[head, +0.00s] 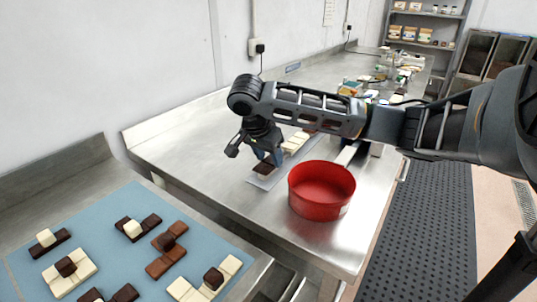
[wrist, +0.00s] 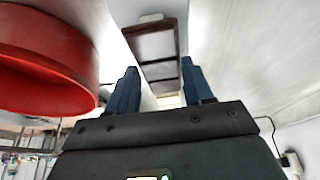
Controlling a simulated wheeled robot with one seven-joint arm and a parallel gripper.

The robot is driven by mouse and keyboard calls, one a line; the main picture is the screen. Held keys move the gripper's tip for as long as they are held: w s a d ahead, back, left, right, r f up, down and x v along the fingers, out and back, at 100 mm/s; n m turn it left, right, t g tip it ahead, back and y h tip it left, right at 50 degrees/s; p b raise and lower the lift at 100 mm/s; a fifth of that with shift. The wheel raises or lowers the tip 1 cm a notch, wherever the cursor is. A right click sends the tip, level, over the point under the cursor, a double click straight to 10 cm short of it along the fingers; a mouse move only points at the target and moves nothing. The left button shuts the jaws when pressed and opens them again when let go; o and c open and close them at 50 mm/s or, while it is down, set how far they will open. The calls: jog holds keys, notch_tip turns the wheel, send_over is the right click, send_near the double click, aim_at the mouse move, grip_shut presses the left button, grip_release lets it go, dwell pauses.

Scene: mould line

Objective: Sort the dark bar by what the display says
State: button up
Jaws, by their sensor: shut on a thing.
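My gripper (head: 266,158) is low over the steel bench in the head view, its blue fingers pointing down. It is shut on a dark bar (head: 264,169). In the wrist view the dark bar (wrist: 155,48) extends away between the two blue fingers, with a shiny face and segment lines. In the head view the bar is at or just above a thin grey plate (head: 262,182); I cannot tell whether it touches. Pale bars (head: 296,143) lie behind it, partly hidden by my arm. No readable display shows.
A red round tub (head: 321,187) stands just right of the bar, and it also shows at left in the wrist view (wrist: 45,60). A blue mat (head: 110,235) at front left holds several brown, dark and white pieces. Jars and small items crowd the bench's far end.

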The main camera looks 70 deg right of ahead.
jog(key=o, duration=1.2)
jog(key=p+v, duration=0.1)
jog(key=v, duration=0.6)
jog(key=shift+a+r, duration=0.2)
jog(key=shift+r, duration=0.15)
